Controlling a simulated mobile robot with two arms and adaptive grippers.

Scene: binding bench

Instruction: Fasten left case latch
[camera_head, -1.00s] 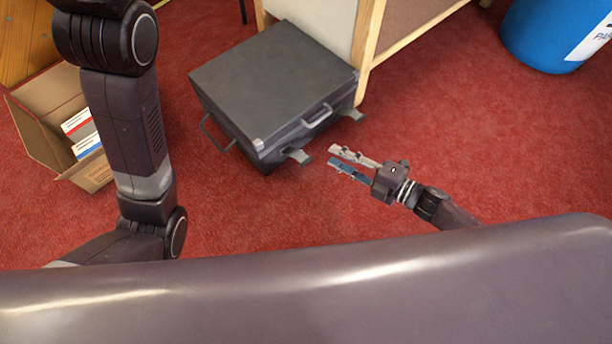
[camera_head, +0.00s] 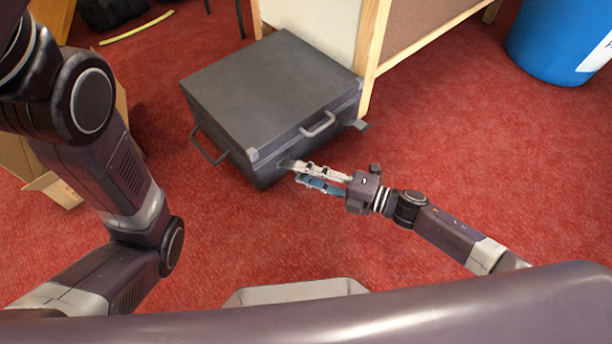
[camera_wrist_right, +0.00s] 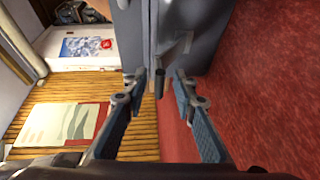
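The dark grey case (camera_head: 270,85) lies on the red carpet, its lid down and its handle (camera_head: 318,125) on the front face. The left latch (camera_head: 284,163) sticks out from the front face near the left corner, partly hidden by my right gripper (camera_head: 298,173). In the right wrist view my right gripper (camera_wrist_right: 160,76) is open, with the latch (camera_wrist_right: 160,84) between its fingertips and the case (camera_wrist_right: 172,40) just beyond. I cannot tell whether the fingers touch the latch. The right latch (camera_head: 358,124) also sticks out. My left gripper is out of view.
A wooden-framed panel (camera_head: 368,55) stands right behind the case. A blue bin (camera_head: 560,40) is at the upper right. A cardboard box (camera_head: 55,188) is at the left, partly behind my left arm. Carpet right of the case is clear.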

